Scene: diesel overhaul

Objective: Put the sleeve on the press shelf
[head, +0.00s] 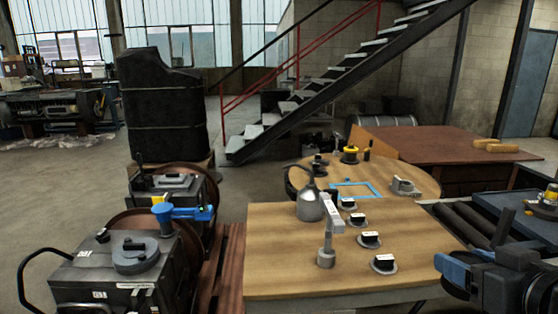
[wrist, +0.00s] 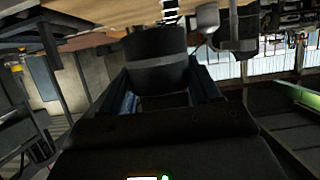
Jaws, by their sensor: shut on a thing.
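In the wrist view, my gripper (wrist: 163,78) has its two dark fingers on either side of a dark cylindrical piece with a grey band, which I take to be the sleeve (wrist: 157,45). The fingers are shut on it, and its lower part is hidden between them. In the head view, my gripper (head: 449,272) is at the lower right, beside the right edge of the wooden table (head: 270,270). I cannot pick out a press shelf in either view.
The table bears a grey stand (head: 327,235), a metal oil can (head: 309,203) and several small dark parts on round bases. A round table (head: 415,183) stands behind it. A roller conveyor (head: 465,222) lies at the right. Dark machines (head: 125,270) stand at the left.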

